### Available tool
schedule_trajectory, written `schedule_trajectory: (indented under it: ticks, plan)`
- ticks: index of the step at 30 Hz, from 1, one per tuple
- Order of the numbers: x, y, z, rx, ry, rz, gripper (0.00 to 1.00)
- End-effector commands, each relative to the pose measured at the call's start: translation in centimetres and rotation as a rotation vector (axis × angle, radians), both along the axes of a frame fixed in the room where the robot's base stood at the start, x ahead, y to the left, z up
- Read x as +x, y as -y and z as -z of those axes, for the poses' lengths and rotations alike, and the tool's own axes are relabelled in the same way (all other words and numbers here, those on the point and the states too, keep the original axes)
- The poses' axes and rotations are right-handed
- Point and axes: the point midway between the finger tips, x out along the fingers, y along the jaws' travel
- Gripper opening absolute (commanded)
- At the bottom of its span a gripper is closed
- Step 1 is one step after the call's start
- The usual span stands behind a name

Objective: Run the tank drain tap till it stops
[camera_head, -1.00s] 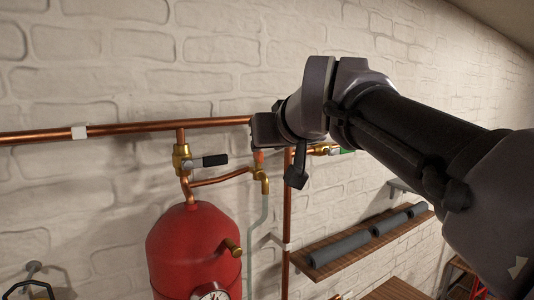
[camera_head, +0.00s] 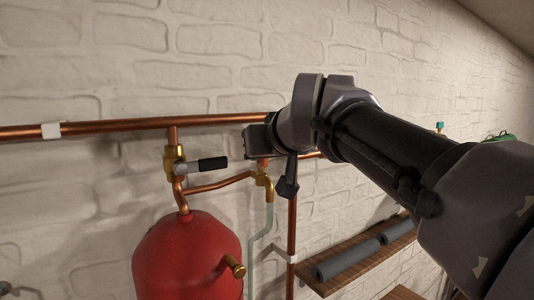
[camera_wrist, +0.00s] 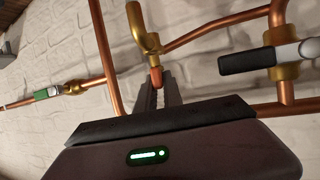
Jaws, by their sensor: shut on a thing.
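The drain tap (camera_head: 263,182) is a small brass tap with an orange-red handle, on a copper branch pipe above and right of the red tank (camera_head: 185,258). In the wrist view its brass body (camera_wrist: 146,42) is above my gripper, and its orange handle (camera_wrist: 155,78) lies between the fingertips. My gripper (camera_wrist: 158,86) is shut on that handle. In the head view my gripper (camera_head: 262,150) hides part of the tap's top. A pale pipe (camera_head: 253,240) runs down from the tap's outlet. No flow of water can be made out.
A brass valve with a black lever (camera_head: 207,165) sits left of the tap, below the horizontal copper pipe (camera_head: 100,128). A vertical copper pipe (camera_head: 292,215) stands close on the right. A wooden shelf (camera_head: 345,262) with grey tubes is at lower right. A green-handled valve (camera_wrist: 45,94) shows in the wrist view.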

Motion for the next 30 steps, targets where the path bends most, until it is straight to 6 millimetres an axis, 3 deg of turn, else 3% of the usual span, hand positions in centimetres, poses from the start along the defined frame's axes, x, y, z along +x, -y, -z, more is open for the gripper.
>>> schedule_trajectory:
  ticks: [11, 30]
  plan:
    - [-0.01, -0.18, 0.12, -0.002, -0.001, 0.102, 0.0]
    - [0.1, -0.28, -0.04, -0.001, -0.004, 0.654, 0.0]
